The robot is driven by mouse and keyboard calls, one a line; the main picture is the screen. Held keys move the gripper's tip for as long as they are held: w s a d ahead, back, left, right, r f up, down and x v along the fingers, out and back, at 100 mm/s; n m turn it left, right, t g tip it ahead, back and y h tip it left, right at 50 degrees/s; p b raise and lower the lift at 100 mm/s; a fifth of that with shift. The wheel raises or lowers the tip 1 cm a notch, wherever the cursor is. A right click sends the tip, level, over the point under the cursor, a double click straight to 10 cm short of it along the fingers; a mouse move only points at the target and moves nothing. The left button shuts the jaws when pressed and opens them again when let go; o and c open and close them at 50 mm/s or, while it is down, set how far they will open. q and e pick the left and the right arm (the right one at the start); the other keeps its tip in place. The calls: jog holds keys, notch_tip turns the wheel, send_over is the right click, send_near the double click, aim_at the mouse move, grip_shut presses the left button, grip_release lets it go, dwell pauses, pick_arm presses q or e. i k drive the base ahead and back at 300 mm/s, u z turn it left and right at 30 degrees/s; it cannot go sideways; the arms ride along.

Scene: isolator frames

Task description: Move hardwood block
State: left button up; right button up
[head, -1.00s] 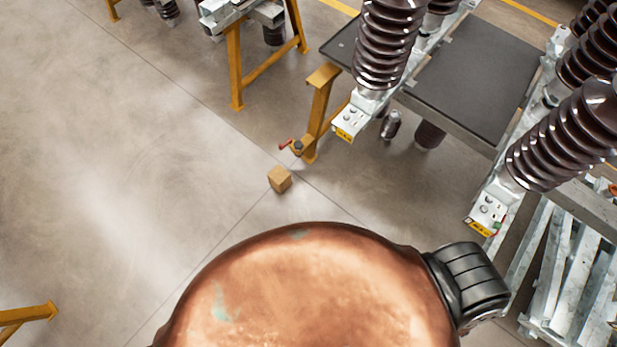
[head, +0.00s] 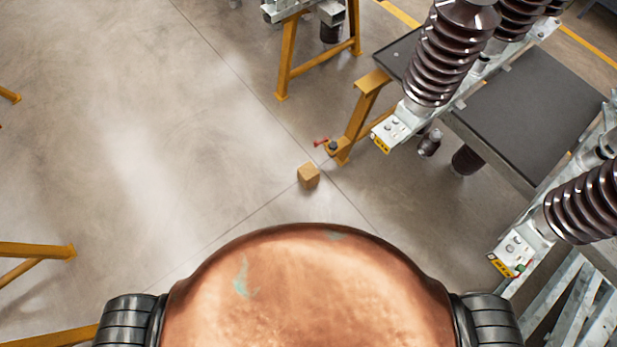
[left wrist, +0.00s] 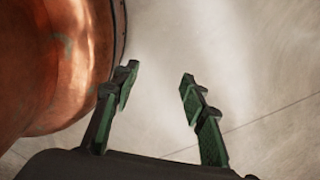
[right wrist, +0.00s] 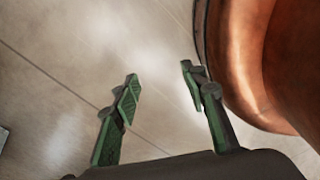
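The hardwood block (head: 308,175) is a small tan cube on the concrete floor in the head view, ahead of my copper-coloured body. It lies near the foot of a yellow stand and touches neither gripper. My left gripper (left wrist: 158,80) is open and empty over bare floor in the left wrist view. My right gripper (right wrist: 160,78) is open and empty over bare floor in the right wrist view. Neither gripper shows in the head view, and the block shows in neither wrist view.
A yellow stand (head: 358,118) with a small red-handled part (head: 326,145) at its foot is just beyond the block. Ribbed brown insulators (head: 440,65) and a dark panel (head: 525,105) fill the right. Another yellow frame (head: 35,250) stands at left. The floor left of the block is clear.

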aim_at(307, 175)
jog(key=z, duration=0.2)
jog(key=k, duration=0.4)
jog(key=u, duration=1.1)
jog(key=i, duration=1.4)
jog(key=z, duration=0.9)
